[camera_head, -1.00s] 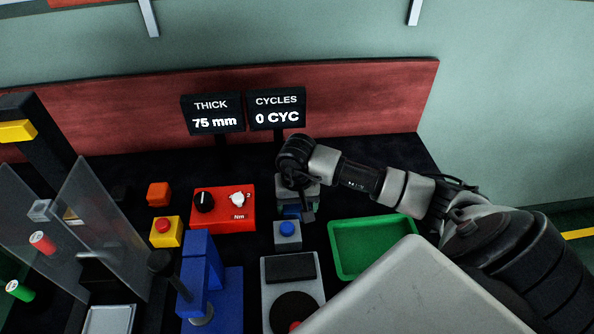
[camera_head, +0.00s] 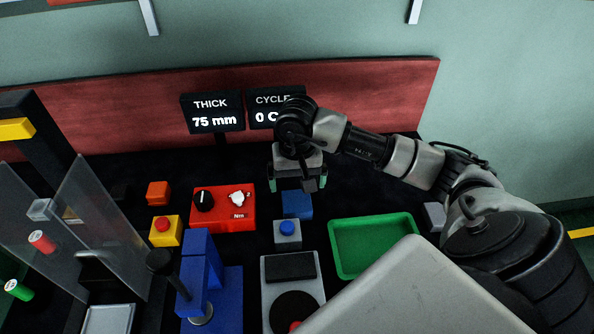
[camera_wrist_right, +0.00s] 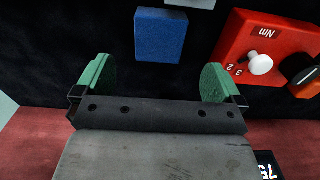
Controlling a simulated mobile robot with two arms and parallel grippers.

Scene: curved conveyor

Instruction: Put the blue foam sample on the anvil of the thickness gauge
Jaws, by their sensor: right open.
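The blue foam sample (camera_head: 297,204) is a small blue block lying on the dark bench, behind a grey box with a blue button. It also shows in the right wrist view (camera_wrist_right: 160,35), whole and clear of the fingers. My right gripper (camera_head: 296,184) is open and empty, just behind and above the block. In the right wrist view its green-padded fingers (camera_wrist_right: 157,85) stand wide apart, with the block beyond the tips. A display (camera_head: 213,112) reads THICK 75 mm. A blue C-shaped stand (camera_head: 197,270) with a silver round base piece is possibly the gauge; I cannot tell. My left gripper is out of view.
A red box with knobs (camera_head: 223,220) stands left of the block. The grey button box (camera_head: 288,243) is in front of it. A green tray (camera_head: 372,271) lies to the right, empty. Clear panels (camera_head: 100,225) stand at the left. The red backboard (camera_head: 370,85) is behind.

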